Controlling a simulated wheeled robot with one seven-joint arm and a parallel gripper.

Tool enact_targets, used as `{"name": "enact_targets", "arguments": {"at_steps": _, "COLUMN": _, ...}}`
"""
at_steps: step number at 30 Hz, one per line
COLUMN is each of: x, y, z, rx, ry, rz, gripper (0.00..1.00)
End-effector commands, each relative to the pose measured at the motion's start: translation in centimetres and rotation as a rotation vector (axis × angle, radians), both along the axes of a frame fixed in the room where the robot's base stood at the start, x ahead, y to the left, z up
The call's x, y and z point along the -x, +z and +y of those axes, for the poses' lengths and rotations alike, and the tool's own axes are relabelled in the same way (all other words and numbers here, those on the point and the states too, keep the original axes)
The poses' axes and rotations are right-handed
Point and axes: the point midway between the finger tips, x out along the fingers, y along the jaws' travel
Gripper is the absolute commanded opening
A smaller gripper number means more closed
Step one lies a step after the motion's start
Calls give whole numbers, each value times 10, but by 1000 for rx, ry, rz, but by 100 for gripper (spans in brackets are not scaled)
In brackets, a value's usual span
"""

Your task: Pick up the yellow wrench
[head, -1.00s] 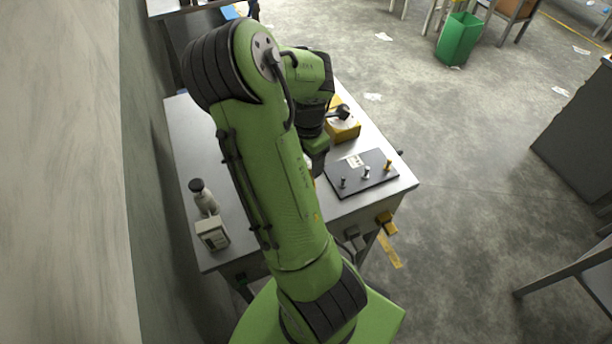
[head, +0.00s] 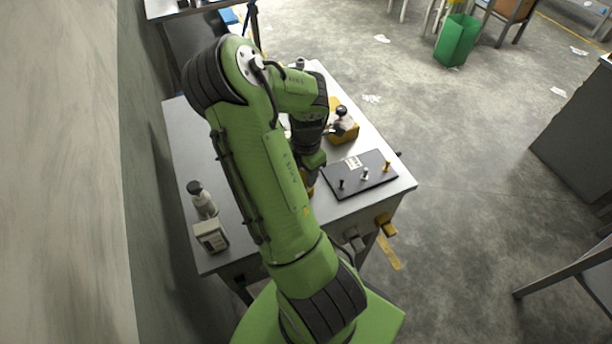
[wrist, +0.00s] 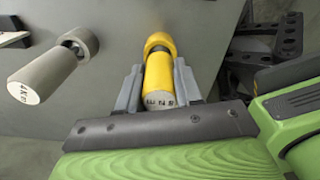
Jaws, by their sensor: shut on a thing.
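The yellow wrench (wrist: 159,76) shows in the wrist view as a short yellow cylinder with a ring-like far end and dark print on its near end. My gripper (wrist: 158,82) has one grey finger on each side of it and is shut on it. I cannot tell whether the wrench touches the surface behind it. A similar grey tool (wrist: 45,75) with a printed end lies to its left, apart from the gripper. In the head view my arm hides most of the gripper and the held wrench.
On the table (head: 190,135) are a dark board (head: 345,183) with upright pegs, a yellow block with a black knob (head: 343,127), a bottle (head: 201,199) and a pale box (head: 211,236). Yellow (head: 386,223) and grey fittings hang at the front edge. A wall borders the left.

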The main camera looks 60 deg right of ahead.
Motion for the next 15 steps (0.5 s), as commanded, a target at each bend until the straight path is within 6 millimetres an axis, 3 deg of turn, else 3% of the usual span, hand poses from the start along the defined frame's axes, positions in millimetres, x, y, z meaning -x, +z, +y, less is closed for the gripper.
{"name": "enact_targets", "arguments": {"at_steps": 7, "x": -1, "y": 11, "z": -1, "rx": 2, "ry": 1, "rz": -5, "gripper": 0}}
{"name": "enact_targets", "arguments": {"at_steps": 15, "x": -1, "y": 78, "z": -1, "rx": 3, "ry": 2, "rz": -7, "gripper": 0}}
